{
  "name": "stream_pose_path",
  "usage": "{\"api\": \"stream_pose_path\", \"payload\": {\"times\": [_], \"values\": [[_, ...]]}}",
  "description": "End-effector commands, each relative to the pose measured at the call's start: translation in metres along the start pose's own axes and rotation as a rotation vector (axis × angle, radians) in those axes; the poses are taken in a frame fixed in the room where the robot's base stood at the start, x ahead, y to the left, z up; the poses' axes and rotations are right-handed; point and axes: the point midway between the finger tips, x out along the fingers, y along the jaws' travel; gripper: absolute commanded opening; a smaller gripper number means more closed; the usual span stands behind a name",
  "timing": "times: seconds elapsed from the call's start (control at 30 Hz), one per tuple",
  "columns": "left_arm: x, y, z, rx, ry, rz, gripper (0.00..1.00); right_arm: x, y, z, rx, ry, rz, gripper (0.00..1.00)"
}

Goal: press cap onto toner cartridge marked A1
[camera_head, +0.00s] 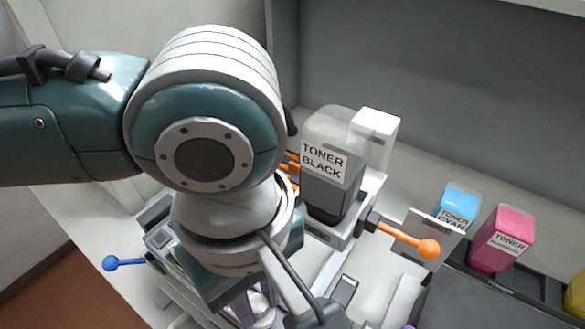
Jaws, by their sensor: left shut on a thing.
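My left arm comes in from the left and bends down through the middle of the view. My left gripper (248,300) is at the lower end of it, largely covered by my own wrist. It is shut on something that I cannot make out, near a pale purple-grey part. No A1 mark can be read anywhere, and I cannot pick out a cap. A large dark cartridge labelled TONER BLACK (329,190) stands upright behind and to the right of my wrist. My right gripper is not in view.
An orange-knobbed lever (405,240) sticks out right of the black toner, and a blue-knobbed lever (122,263) at lower left. Cyan (457,205) and magenta (502,240) toners stand at right by a dark tray (480,302). A grey wall closes the back.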

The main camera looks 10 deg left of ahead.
Motion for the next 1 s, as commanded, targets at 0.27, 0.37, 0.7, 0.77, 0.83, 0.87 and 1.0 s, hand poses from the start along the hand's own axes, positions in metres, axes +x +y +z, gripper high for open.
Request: {"api": "stream_pose_path", "payload": {"times": [0.27, 0.37, 0.7, 0.77, 0.83, 0.87, 1.0], "values": [[0.0005, 0.0003, 0.0, 0.0, 0.0, 0.001, 0.0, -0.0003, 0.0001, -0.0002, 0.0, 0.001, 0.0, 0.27], [0.0005, 0.0003, 0.0, 0.0, 0.0, 0.001, 0.0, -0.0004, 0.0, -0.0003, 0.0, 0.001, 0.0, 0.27], [0.0063, 0.0002, -0.0001, -0.001, -0.001, 0.001, 0.0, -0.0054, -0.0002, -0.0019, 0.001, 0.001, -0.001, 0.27], [0.0071, 0.0003, -0.0004, -0.001, 0.0, 0.001, 0.0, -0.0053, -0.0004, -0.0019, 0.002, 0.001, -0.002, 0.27], [0.0074, 0.0004, -0.0005, 0.0, 0.0, 0.001, 0.0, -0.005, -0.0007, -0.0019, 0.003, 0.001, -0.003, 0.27], [0.0074, 0.0004, -0.0005, 0.0, 0.0, 0.001, 0.0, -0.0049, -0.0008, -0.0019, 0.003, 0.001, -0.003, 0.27], [0.0074, 0.0003, -0.0004, 0.0, 0.0, 0.001, 0.0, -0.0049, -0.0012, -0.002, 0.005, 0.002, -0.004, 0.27]]}}
